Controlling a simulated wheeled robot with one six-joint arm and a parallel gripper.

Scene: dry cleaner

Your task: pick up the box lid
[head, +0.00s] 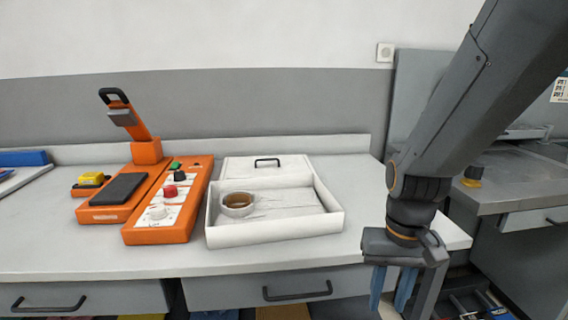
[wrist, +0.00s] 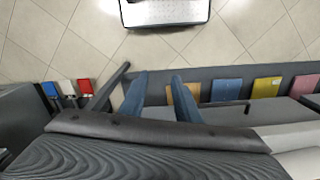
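The white box lid (head: 240,170) with a black handle (head: 267,162) is in the head view, at the back of the open white box (head: 275,231) on the counter. Whether it rests on the box's rim or on the counter behind cannot be told. A small round dish (head: 238,204) with brown contents is inside the box. My gripper (head: 390,288) hangs at the counter's front right, to the right of the box and apart from the lid. Its two blue fingers are apart and empty; they also show in the wrist view (wrist: 158,98). The lid is not in the wrist view.
An orange press-like device (head: 148,152) and an orange control box (head: 170,225) with knobs stand left of the white box. The counter (head: 90,256) has free room in front. Drawers with black handles are below. A grey metal table (head: 515,182) is at right.

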